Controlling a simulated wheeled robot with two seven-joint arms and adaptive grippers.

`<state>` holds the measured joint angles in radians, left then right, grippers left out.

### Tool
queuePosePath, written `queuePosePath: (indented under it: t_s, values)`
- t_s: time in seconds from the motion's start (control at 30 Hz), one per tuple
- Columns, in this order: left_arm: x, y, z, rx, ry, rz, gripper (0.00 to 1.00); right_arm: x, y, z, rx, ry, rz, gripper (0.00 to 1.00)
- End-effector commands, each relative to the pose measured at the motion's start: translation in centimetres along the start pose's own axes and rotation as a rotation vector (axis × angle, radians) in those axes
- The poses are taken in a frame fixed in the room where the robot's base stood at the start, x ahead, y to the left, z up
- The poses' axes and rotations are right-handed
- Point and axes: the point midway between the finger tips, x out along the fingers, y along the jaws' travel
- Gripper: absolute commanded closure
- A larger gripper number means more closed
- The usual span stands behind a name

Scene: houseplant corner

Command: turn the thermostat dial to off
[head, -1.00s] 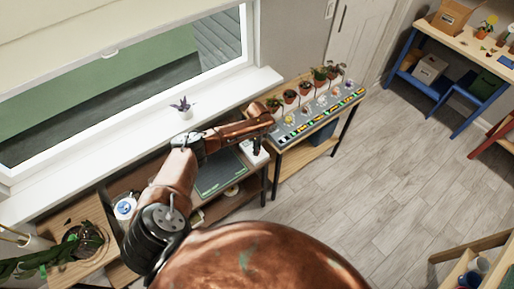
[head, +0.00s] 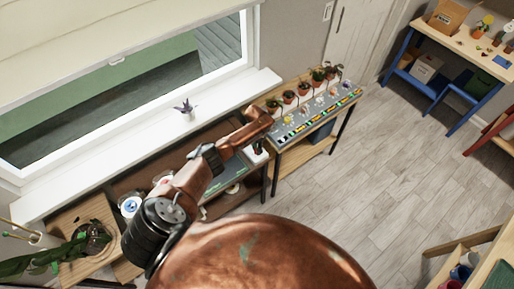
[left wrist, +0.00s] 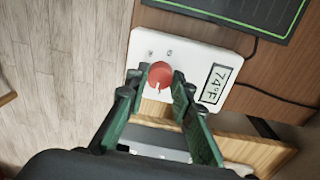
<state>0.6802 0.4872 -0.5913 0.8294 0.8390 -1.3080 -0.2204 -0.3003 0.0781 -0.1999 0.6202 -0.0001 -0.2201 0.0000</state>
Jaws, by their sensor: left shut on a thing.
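The thermostat is a white box (left wrist: 141,52) with a red dial (left wrist: 160,72) and a small display (left wrist: 213,84) reading 74°F. In the head view only a bit of the box (head: 257,158) shows under my arm. My left gripper (left wrist: 160,79) has its green fingers on either side of the red dial and is shut on it. A pale mark shows on the dial's lower part. Two small marks sit on the box above the dial, too small to read. In the head view my left gripper (head: 258,147) is small and dark over the box. My right gripper is not in view.
A dark green-edged mat (left wrist: 250,12) lies beside the thermostat, and a black cable runs nearby. Potted seedlings (head: 303,88) stand on a bench (head: 292,150) to the right. A purple plant (head: 186,107) is on the windowsill (head: 130,142). The wooden floor (head: 370,170) is clear.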

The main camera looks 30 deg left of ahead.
Motion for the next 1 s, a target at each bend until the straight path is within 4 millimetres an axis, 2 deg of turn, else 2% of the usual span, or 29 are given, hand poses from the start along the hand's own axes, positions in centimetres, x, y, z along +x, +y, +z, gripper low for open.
queuePosePath:
  t_s: [0.4,1.0]
  values:
    - [-0.03,0.07,0.03,-0.211,0.008,0.002,1.0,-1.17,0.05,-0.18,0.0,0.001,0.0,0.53]
    - [-0.01,-0.01,-0.02,-0.248,0.011,0.001,1.0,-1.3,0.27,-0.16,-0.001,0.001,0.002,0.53]
